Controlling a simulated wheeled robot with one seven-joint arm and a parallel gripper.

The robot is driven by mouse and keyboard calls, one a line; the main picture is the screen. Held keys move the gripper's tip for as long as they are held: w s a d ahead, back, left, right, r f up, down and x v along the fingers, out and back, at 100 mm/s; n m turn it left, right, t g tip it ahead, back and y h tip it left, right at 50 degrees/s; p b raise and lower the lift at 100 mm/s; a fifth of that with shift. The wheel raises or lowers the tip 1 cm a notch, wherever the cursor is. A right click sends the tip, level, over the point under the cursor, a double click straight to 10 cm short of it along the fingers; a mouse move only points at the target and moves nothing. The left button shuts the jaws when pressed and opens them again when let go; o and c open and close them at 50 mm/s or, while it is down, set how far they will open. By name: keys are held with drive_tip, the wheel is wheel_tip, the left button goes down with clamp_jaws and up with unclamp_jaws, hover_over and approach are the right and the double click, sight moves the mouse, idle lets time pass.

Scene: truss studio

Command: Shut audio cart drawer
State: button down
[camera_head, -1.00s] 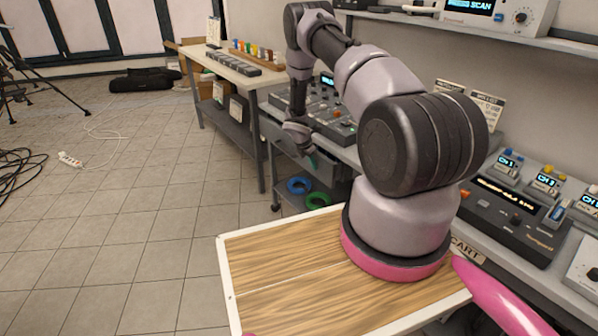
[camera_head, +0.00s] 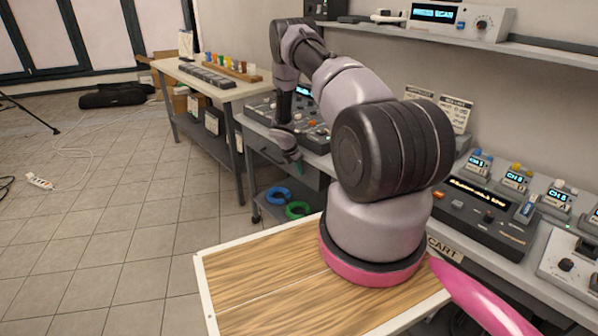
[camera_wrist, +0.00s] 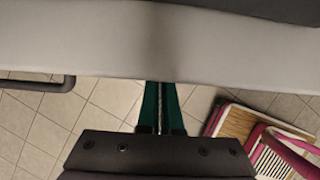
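The audio cart (camera_head: 240,118) stands beyond my base, with control panels on its top. Its dark grey drawer (camera_head: 268,150) is under the top and looks pulled out; my arm hides part of it. My gripper (camera_head: 298,166) points down in front of the drawer. In the wrist view, the two green fingers of my gripper (camera_wrist: 160,104) lie close together with only a thin line between them and hold nothing. A pale grey panel (camera_wrist: 90,45) crosses above their tips, and a dark bar handle (camera_wrist: 40,86) is to the left. Contact with the panel cannot be told.
Blue (camera_head: 278,195) and green (camera_head: 298,209) cable coils lie on the cart's lower shelf. A workbench (camera_head: 222,88) stands behind to the left. A power strip (camera_head: 39,181) and cables lie on the floor.

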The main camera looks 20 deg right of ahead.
drive_tip(key=s+a+r, duration=0.2)
drive_tip(key=a+r, duration=0.5)
drive_tip(key=r, duration=0.2)
wheel_tip(320, 180, up, 22)
drive_tip(key=s+a+m+t, duration=0.1)
drive_tip(key=s+a+m, duration=0.1)
drive_tip(key=m, duration=0.5)
drive_tip(key=s+a+r+m+t+y, duration=0.1)
drive_tip(key=s+a+r+m, duration=0.2)
drive_tip(key=r, duration=0.5)
drive_tip(key=s+r+m+y, duration=0.1)
drive_tip(key=s+r+m, duration=0.2)
drive_tip(key=s+r, duration=0.4)
drive_tip(key=s+a+r+m+t+y, duration=0.1)
drive_tip(key=s+a+r+m, duration=0.2)
drive_tip(key=s, duration=0.5)
drive_tip(key=s+a+r+m+t+y, duration=0.1)
drive_tip(key=s+a+r+m+y, duration=0.1)
drive_tip(key=s+r+m, duration=0.3)
drive_tip(key=s+a+r+m+t+y, duration=0.1)
drive_tip(key=s+a+r+m, duration=0.2)
drive_tip(key=s, duration=1)
wheel_tip(320, 180, up, 3)
drive_tip(key=shift+a+r+m+t, duration=0.2)
drive_tip(key=shift+a+m+t, duration=0.2)
drive_tip(key=shift+m, duration=0.3)
